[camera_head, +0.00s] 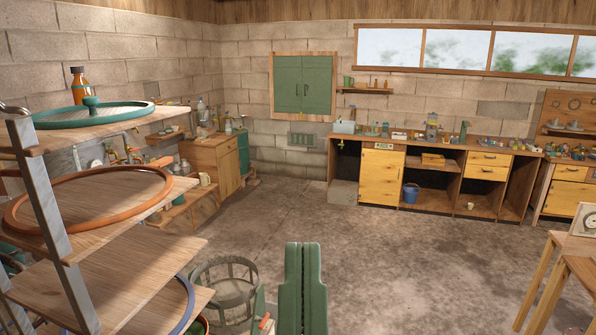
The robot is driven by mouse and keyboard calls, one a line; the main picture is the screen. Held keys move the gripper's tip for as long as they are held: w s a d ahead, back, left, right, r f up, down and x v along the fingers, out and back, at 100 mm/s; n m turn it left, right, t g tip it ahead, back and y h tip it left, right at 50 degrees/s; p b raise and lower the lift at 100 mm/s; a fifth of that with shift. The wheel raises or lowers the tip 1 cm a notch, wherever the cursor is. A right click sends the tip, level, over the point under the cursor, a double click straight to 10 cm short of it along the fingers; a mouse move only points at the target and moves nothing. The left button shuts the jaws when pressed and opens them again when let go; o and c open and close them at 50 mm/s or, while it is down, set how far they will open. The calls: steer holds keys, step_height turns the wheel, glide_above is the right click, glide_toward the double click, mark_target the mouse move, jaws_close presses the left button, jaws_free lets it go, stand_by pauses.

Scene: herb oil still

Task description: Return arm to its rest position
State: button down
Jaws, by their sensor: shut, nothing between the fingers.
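My gripper (303,250) is at the bottom middle of the head view. Its two long green fingers stand side by side, pointing away from me over the floor. They are shut, with nothing visible between them. The rest of my arm is below the picture's edge and hidden.
A shelf rack (110,205) with hoop-like rings stands close on the left. A round wire basket (226,290) is just left of my gripper. A wooden table (575,255) is at the right edge. A workbench (445,150) lines the back wall. The middle floor (390,245) is clear.

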step_height(320, 180, up, 20)
steer(key=p, duration=1.5)
steer(key=shift+w+a+f, duration=0.15)
steer(key=shift+f, duration=0.05)
